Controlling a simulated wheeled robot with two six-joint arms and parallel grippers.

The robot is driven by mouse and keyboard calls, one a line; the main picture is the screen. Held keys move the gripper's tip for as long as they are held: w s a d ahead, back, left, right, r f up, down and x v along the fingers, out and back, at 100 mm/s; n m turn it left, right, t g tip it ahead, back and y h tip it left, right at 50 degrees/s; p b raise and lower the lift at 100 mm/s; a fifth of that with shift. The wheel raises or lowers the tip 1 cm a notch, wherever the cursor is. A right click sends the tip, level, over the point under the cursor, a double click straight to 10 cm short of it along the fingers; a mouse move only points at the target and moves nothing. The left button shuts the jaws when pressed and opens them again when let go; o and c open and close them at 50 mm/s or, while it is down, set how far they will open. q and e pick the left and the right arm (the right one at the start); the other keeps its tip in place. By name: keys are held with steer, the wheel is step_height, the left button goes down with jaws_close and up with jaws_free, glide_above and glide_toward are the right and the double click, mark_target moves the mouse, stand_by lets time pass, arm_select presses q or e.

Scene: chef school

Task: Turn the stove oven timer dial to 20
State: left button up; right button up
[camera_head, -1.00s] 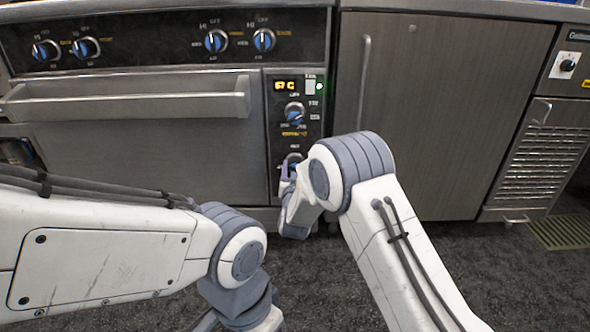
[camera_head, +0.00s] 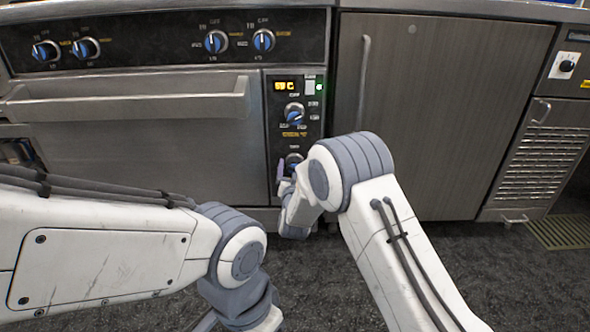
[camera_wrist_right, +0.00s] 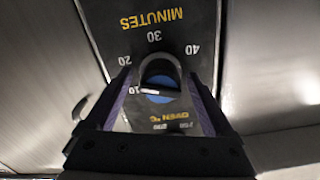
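The timer dial (camera_wrist_right: 161,77), a round knob with a black grip and blue face, shows in the right wrist view under the yellow word MINUTES. The numerals 10, 20, 30 and 40 surround it; its white pointer mark lies to the left, by the 10. My right gripper (camera_wrist_right: 160,85) is open, with one purple finger on each side of the dial and a gap to it. In the head view the lower dial (camera_head: 293,159) is partly hidden by my right gripper (camera_head: 285,174). My left gripper is out of view; only its arm shows.
The oven temperature dial (camera_head: 294,112) sits just above, under a lit display (camera_head: 286,86). The oven door handle (camera_head: 130,106) juts out to the left. A steel cabinet door (camera_head: 440,120) stands to the right.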

steer(key=shift+s, duration=0.1)
steer(key=shift+s+r+p, duration=0.1)
steer(key=shift+s+p, duration=0.15)
steer(key=shift+p, duration=0.05)
steer(key=s+p, duration=0.4)
steer(key=s, duration=0.5)
steer(key=shift+s, duration=0.4)
